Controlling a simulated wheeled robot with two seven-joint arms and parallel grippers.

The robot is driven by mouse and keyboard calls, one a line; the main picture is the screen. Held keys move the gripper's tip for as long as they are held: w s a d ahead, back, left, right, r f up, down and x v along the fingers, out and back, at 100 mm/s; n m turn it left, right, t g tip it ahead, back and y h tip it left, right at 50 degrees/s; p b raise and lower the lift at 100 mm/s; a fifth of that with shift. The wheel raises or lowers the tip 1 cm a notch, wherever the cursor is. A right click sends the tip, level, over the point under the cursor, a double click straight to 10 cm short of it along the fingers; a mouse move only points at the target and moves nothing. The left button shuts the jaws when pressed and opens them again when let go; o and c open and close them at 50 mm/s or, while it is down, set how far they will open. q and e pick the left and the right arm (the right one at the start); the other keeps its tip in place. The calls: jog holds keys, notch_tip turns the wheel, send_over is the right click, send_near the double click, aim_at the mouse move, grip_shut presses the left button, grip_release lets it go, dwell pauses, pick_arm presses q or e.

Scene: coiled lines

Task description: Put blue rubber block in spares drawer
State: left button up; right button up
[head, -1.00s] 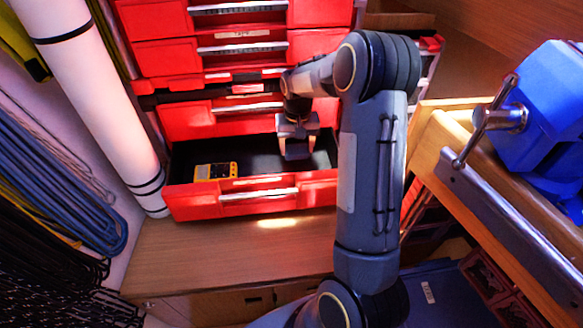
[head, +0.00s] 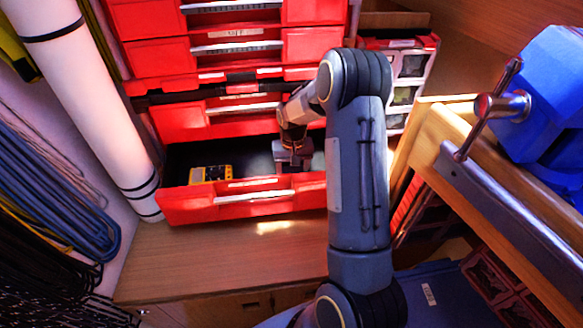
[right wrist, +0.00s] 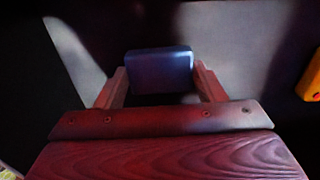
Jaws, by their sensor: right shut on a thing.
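The blue rubber block (right wrist: 159,68) shows in the right wrist view, between the two fingers of my right gripper (right wrist: 160,82), which is shut on it. In the head view my right gripper (head: 293,155) reaches down into the open red drawer (head: 185,207), right of its middle. The block cannot be made out in the head view. In the wrist view the dark drawer floor lies beyond the block; whether they touch is unclear. The drawer's label is too small to read. My left gripper is not in view.
A yellow device (head: 211,174) lies in the left part of the drawer and shows at the wrist view's right edge (right wrist: 313,80). Closed red drawers (head: 235,45) rise above. A wooden bench (head: 470,140) with a blue vise (head: 545,95) stands right. A white roll (head: 85,85) leans left.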

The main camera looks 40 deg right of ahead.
aim_at(293, 171)
jog(key=shift+f, duration=0.2)
jog(key=o, duration=1)
jog(key=shift+r, duration=0.1)
jog(key=shift+r+p, duration=0.3)
jog(key=shift+r, duration=0.25)
notch_tip(293, 171, up, 11)
jog(key=p, duration=0.2)
jog(key=shift+r, duration=0.15)
